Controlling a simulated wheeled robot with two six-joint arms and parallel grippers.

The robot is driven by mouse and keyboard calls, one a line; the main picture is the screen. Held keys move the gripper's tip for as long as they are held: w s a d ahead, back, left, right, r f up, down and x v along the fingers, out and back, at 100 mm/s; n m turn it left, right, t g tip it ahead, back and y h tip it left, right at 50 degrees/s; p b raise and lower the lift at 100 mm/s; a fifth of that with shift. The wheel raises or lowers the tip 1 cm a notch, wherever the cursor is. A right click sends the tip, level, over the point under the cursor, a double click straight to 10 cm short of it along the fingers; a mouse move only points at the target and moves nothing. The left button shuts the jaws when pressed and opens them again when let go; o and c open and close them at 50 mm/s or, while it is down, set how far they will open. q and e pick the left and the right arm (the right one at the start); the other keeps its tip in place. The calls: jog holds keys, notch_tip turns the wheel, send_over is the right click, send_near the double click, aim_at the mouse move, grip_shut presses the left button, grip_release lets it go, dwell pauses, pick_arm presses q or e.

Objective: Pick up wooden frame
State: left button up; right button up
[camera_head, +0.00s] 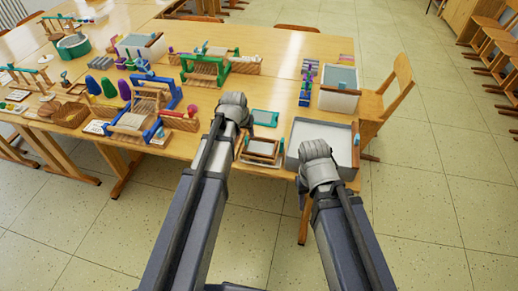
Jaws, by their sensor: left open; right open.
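A small wooden frame (247,154) with a pale inner panel lies near the front edge of the table, between my two arms. A teal-rimmed flat piece lies just behind it. My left arm reaches up from the bottom, and its rounded grey joint is left of and beyond the frame. My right arm ends in a similar joint at the right, in front of a large white tub. No gripper fingers can be made out; both sets of jaws are hidden or out of the picture. Nothing is seen touching the frame.
The white tub (340,134) stands right of the frame at the table corner. A blue loom (160,101) and a green loom (205,72) stand to the left. A wooden chair (401,86) stands at the right. The floor in front is clear.

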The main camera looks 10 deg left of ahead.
aim_at(246, 138)
pick_arm(q)
jog(key=b+x, duration=0.1)
jog(key=x, duration=0.1)
jog(key=b+x, duration=0.2)
jog(key=shift+s+f, duration=0.1)
jog(key=shift+s, duration=0.3)
jog(key=shift+w+f+b, duration=0.2)
jog(key=shift+f+b, duration=0.15)
jog(key=shift+b, duration=0.05)
jog(key=shift+r, duration=0.1)
jog(key=shift+c, duration=0.4)
grip_shut()
